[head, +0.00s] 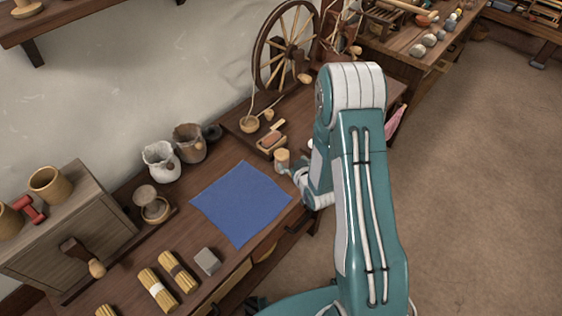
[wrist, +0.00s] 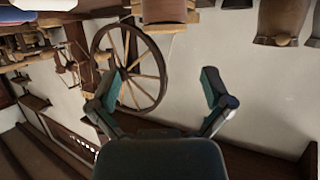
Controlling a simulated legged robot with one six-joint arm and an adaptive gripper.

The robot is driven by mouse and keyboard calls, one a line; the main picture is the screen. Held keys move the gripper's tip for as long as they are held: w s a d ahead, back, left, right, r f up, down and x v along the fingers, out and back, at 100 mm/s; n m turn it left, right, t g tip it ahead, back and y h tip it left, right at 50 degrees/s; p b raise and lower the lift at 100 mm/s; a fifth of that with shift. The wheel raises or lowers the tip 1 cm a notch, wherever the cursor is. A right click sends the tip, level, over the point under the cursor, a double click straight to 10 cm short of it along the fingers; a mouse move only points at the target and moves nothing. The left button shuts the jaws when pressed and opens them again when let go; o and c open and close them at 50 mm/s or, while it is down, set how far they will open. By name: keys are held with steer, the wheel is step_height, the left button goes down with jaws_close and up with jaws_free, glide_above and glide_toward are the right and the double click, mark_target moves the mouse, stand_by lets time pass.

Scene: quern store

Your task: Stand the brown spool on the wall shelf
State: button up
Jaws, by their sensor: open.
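A small spool-like cylinder with a pale tan top (head: 281,158) stands upright on the dark wooden table, just beyond the blue cloth's upper right corner. A brown cylinder with a tan rim (wrist: 168,12), likely the same spool, is cut off at the wrist view's top edge; that view looks upside down. My gripper (head: 290,172) is close beside the spool, partly hidden by my arm. In the wrist view my gripper (wrist: 164,86) is open with nothing between its fingers. The wall shelf (head: 85,17) is at the upper left, only partly in view.
A turned wooden piece (head: 27,8) stands on the shelf's left part. The blue cloth (head: 241,203) lies flat. A wooden cabinet (head: 75,235) is at left.

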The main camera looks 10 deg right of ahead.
mark_target(281, 153)
steer(key=x, duration=0.3)
steer(key=shift+w+f, duration=0.1)
steer(key=shift+w, duration=0.05)
steer(key=x, duration=0.4)
steer(key=shift+a+f, duration=0.3)
steer(key=shift+a, duration=0.05)
steer(key=shift+w+f, duration=0.1)
steer(key=shift+w, duration=0.35)
steer(key=c, duration=1.1)
steer(key=shift+c, duration=0.2)
